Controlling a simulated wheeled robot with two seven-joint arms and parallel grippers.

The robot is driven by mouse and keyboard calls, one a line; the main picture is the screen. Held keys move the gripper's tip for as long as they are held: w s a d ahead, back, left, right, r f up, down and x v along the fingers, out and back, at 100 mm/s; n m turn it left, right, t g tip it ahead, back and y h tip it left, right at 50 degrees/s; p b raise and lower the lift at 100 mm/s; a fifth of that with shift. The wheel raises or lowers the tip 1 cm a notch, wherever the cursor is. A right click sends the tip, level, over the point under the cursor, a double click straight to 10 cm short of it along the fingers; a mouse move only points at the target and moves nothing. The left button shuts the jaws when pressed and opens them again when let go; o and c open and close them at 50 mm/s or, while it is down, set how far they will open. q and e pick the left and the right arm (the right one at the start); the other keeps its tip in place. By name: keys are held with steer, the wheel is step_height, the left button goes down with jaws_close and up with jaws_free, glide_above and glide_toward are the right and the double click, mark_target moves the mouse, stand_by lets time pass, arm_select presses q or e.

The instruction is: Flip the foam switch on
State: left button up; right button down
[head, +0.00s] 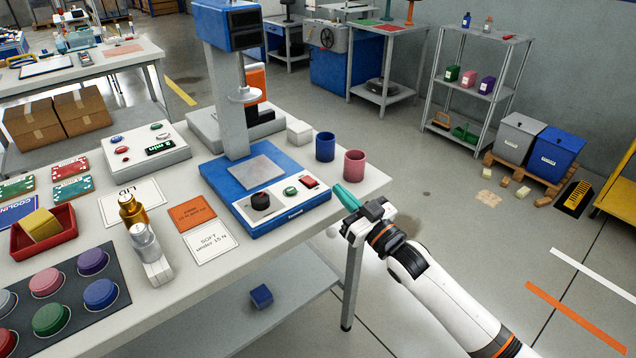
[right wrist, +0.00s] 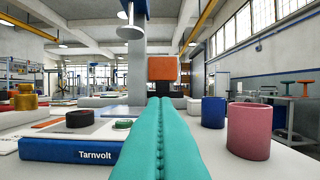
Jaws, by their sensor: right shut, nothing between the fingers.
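The blue-based press (head: 262,228) stands at the table's right end. Its front panel holds a black knob (head: 260,201), a green button (head: 290,191) and a small red switch (head: 310,183); its setting is too small to read. No label reading foam is legible. My right gripper (head: 340,189) is shut and empty, its teal fingers just right of the panel, apart from the switch. In the right wrist view the teal fingers (right wrist: 160,125) lie together, with the knob (right wrist: 80,118) and green button (right wrist: 122,124) to their left. My left gripper is not in view.
A blue cup (head: 325,146) and a pink cup (head: 354,164) stand behind my right gripper, close to it. Open floor is right of the table.

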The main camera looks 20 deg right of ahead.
step_height(320, 180, up, 2)
glide_above(318, 190)
steer(key=shift+p, duration=0.35)
steer(key=shift+w+f, duration=0.25)
steer(key=shift+f, duration=0.9)
steer(key=shift+s+d+f, duration=0.1)
steer(key=shift+s+f, duration=0.1)
steer(key=shift+f, duration=0.7)
